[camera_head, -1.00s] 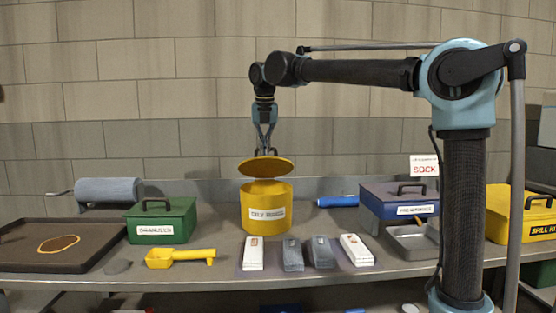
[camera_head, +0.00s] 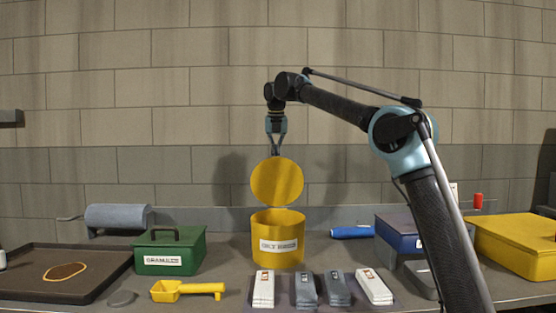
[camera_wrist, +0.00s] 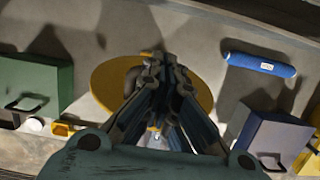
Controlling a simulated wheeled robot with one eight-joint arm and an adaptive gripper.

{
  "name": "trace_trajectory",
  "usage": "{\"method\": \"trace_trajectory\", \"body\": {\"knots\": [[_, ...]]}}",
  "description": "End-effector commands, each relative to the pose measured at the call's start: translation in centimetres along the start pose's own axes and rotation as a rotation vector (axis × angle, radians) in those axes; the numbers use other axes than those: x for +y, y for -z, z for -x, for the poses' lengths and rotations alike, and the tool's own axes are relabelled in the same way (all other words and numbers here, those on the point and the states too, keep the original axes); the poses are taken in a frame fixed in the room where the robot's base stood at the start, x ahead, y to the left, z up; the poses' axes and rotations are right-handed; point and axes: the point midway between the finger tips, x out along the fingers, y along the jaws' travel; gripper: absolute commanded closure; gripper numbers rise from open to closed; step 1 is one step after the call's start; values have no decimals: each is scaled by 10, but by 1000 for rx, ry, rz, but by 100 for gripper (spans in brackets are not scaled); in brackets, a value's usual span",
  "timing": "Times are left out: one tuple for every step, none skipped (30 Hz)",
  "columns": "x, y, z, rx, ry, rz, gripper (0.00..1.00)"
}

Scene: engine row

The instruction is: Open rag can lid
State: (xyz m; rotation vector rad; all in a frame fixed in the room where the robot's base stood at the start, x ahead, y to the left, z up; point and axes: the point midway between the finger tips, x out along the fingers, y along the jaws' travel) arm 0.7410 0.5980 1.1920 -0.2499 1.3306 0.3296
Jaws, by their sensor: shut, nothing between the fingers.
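The yellow rag can (camera_head: 278,240) stands upright on the bench with a white label on its front. Its round yellow lid (camera_head: 277,182) is tilted up steeply above the rear of the can, and the can's mouth is uncovered at the front. My gripper (camera_head: 276,150) is shut at the top edge of the lid, with nothing visible between its fingers. In the wrist view the shut fingers (camera_wrist: 155,75) lie over the yellow lid (camera_wrist: 108,88), hiding its middle. The lid's handle cannot be made out clearly, and I cannot tell whether the fingers touch the lid.
A green box (camera_head: 168,251) and yellow scoop (camera_head: 188,290) are left of the can. Folded cloths (camera_head: 320,289) lie in front. A blue roll (camera_head: 352,232), blue box (camera_head: 398,230) and yellow case (camera_head: 518,243) are right. A brown tray (camera_head: 105,282) is far left.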

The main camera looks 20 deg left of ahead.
Motion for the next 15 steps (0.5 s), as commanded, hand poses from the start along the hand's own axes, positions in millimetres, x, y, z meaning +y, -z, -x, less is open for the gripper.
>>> {"method": "trace_trajectory", "body": {"knots": [[0, -4, -2, 0, 0, 0, 100], [0, -6, -2, 0, 0, 0, 100], [1, -8, -2, 0, 0, 0, 100], [1, -9, -3, 0, 0, 0, 100], [1, -10, -3, 0, -1, 0, 100], [1, -11, -3, 0, -1, 0, 100], [1, -12, -4, 0, -1, 0, 100], [1, -12, -4, 0, -1, 0, 100], [1, -13, -4, 0, -1, 0, 100], [1, -14, -4, 0, -1, 0, 100], [1, -14, -4, 0, -1, 0, 100], [0, -14, -4, 0, -1, 0, 100], [0, -14, -4, 0, -1, 0, 100], [0, -14, -4, 0, -1, 0, 100], [0, -14, -4, 0, -1, 0, 100]]}}
